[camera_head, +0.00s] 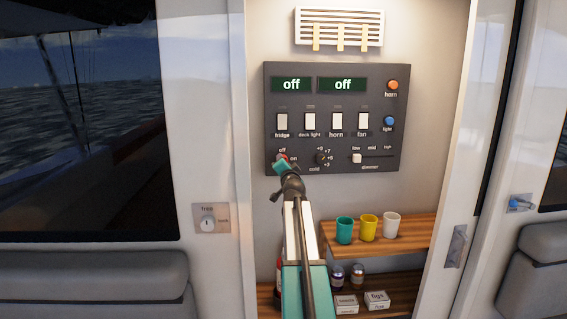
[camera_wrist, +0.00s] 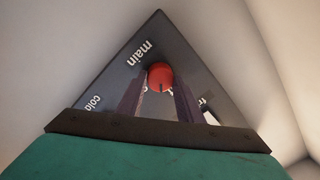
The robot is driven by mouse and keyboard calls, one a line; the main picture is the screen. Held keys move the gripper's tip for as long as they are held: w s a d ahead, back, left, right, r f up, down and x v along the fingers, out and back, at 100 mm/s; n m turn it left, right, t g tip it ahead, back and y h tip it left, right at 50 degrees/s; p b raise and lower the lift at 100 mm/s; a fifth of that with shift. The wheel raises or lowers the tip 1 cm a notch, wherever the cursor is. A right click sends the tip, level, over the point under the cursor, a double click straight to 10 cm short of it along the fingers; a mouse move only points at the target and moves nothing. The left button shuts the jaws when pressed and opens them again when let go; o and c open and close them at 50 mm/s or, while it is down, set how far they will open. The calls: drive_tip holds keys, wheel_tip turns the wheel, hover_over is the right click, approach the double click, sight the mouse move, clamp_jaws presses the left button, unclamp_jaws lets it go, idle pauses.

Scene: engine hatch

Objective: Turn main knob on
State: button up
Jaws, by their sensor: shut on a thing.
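The main knob is a red round knob (camera_wrist: 160,77) on the dark panel, next to the word "main" in the wrist view. My gripper (camera_wrist: 161,88) has its two fingers on either side of it and is shut on it. In the head view my gripper (camera_head: 283,164) covers most of the knob at the panel's lower left, between the labels "off" and "on". Which label the knob points to is hidden. Both green displays (camera_head: 292,85) on the panel (camera_head: 300,147) read "off".
Switches for fridge, deck light, horn and fan (camera_head: 336,122) sit above the knob. A cold dial (camera_head: 323,158) and a dimmer slider (camera_head: 357,158) lie to its right. Below is a wooden shelf (camera_head: 415,240) with a teal, a yellow and a white cup.

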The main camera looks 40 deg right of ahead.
drive_tip(key=shift+m+h+p, duration=0.3)
drive_tip(key=shift+m+p, duration=2.6)
drive_tip(key=shift+m, duration=2.3)
drive_tip(key=o, duration=1.1)
drive_tip(key=shift+c, duration=0.2)
drive_tip(key=shift+a+f, duration=0.1)
drive_tip(key=r+v, duration=0.1)
drive_tip(key=v, duration=1.2)
drive_tip(key=shift+s+a+f+b, duration=0.2)
drive_tip(key=shift+s+f+b, duration=0.05)
drive_tip(key=shift+f+b, duration=0.15)
